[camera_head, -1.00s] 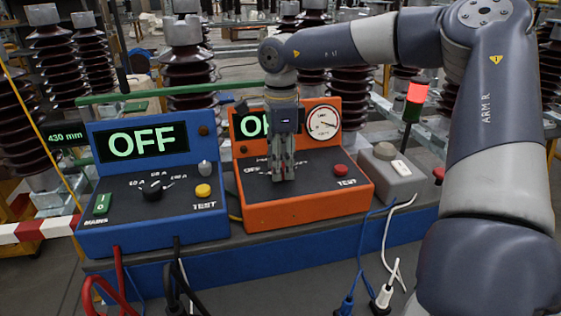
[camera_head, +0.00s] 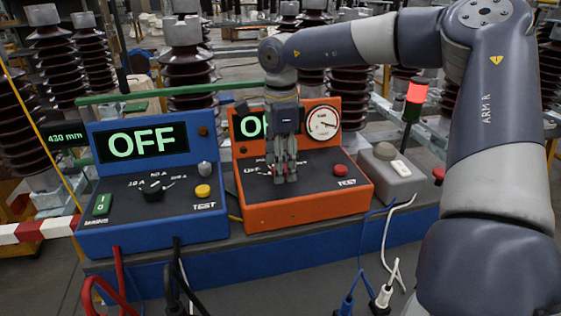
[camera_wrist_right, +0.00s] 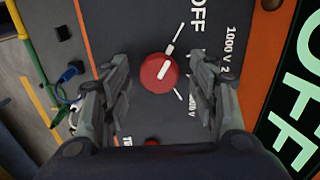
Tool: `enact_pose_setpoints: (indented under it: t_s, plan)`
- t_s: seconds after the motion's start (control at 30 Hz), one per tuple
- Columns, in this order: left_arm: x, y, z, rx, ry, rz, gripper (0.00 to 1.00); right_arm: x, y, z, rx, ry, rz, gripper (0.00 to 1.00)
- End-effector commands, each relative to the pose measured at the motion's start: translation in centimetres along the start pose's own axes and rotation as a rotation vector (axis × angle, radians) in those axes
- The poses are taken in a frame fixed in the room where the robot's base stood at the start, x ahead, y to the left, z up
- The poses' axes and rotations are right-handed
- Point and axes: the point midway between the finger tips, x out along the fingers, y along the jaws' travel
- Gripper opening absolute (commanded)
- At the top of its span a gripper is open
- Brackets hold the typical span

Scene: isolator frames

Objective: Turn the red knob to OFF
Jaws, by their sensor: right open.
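The red knob (camera_wrist_right: 158,73) is round with a white pointer line and sits on the dark sloping panel of the orange box (camera_head: 270,212). In the right wrist view its pointer slants up and right, roughly toward the white tick by the OFF label (camera_wrist_right: 198,14). My right gripper (camera_wrist_right: 164,72) is open, with one finger on each side of the knob and visible gaps between. In the head view my right gripper (camera_head: 281,179) is over the panel and largely hides the knob. My left gripper is not in view.
The orange box has a green-lettered display (camera_head: 253,124), a dial gauge (camera_head: 323,122) and a red button (camera_head: 341,170). A blue box (camera_head: 150,235) reading OFF stands to the left. A grey box (camera_head: 390,172) and a lit red lamp (camera_head: 417,92) are to the right.

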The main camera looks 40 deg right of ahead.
Motion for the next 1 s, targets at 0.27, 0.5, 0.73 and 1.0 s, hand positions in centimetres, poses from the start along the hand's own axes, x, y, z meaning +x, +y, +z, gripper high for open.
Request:
enact_pose_setpoints:
  t_s: [0.27, 0.5, 0.73, 1.0]
  plan:
    - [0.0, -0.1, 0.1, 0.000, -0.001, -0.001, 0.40, -1.6, 0.0, 0.0, 0.000, 0.000, -0.001, 0.54]
    - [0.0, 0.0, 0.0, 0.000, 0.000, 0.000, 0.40, -6.7, -0.1, 0.0, 0.001, -0.001, -0.004, 0.54]
    - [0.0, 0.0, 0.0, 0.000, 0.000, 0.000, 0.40, -10.6, -0.1, 0.0, 0.001, 0.000, -0.002, 0.54]
    - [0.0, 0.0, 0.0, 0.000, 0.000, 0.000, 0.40, -12.0, 0.0, 0.0, 0.000, -0.001, 0.000, 0.54]
